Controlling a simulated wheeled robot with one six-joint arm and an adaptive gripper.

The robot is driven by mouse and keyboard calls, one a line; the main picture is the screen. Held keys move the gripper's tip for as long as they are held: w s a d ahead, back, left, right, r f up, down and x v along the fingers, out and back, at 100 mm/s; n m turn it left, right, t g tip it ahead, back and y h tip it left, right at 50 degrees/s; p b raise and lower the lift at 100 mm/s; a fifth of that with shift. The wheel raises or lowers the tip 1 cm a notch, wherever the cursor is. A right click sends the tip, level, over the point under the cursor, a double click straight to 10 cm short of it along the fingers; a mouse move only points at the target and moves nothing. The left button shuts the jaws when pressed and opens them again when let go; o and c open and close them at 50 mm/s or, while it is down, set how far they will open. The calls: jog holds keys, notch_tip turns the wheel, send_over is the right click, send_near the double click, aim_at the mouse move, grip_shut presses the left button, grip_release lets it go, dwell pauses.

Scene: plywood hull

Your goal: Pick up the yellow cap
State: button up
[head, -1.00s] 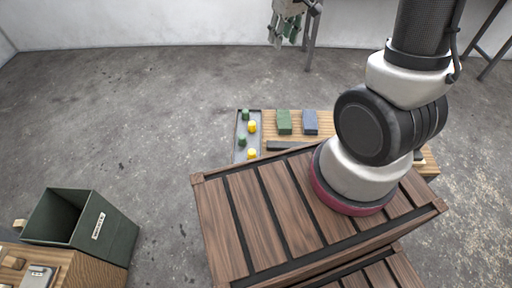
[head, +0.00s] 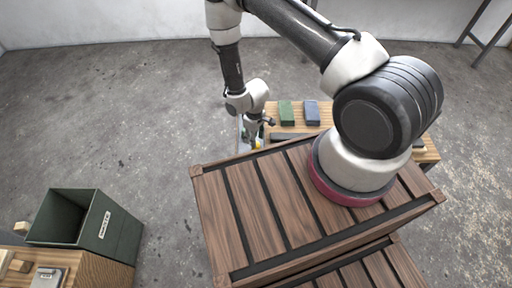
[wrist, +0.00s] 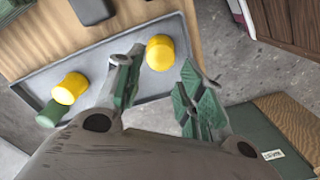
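In the wrist view, one yellow cap (wrist: 160,53) sits on the grey tray (wrist: 140,108), at the gap between my fingertips. My gripper (wrist: 160,82) is open and empty, with its green-padded fingers apart. A second yellow cap (wrist: 70,88) lies on the tray to the left, against a green cap (wrist: 49,114). In the head view, my gripper (head: 254,133) is low over the tray and hides most of it. A bit of yellow cap (head: 257,143) shows beside the fingers.
A green block (head: 287,112) and a blue block (head: 312,112) stand on the wooden table right of the tray. A dark bar (head: 290,136) lies in front of them. A labelled green bin (head: 110,228) stands at lower left. Open floor lies between.

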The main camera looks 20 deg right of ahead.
notch_tip(320, 180, down, 6)
jog(key=shift+s+d+f, duration=0.1)
jog(key=shift+d, duration=0.05)
jog(key=c, duration=0.5)
jog(key=shift+r, duration=0.25)
notch_tip(320, 180, up, 10)
jog(key=shift+f, duration=0.15)
jog(key=w+d+r+m, duration=0.2)
jog(key=r, duration=0.7)
jog(key=w+d+r+m, duration=0.2)
jog(key=w+d+r, duration=0.1)
jog(key=r, duration=0.6)
jog(key=w+d+r+m, duration=0.3)
jog(key=r, duration=0.6)
jog(key=shift+r, duration=0.35)
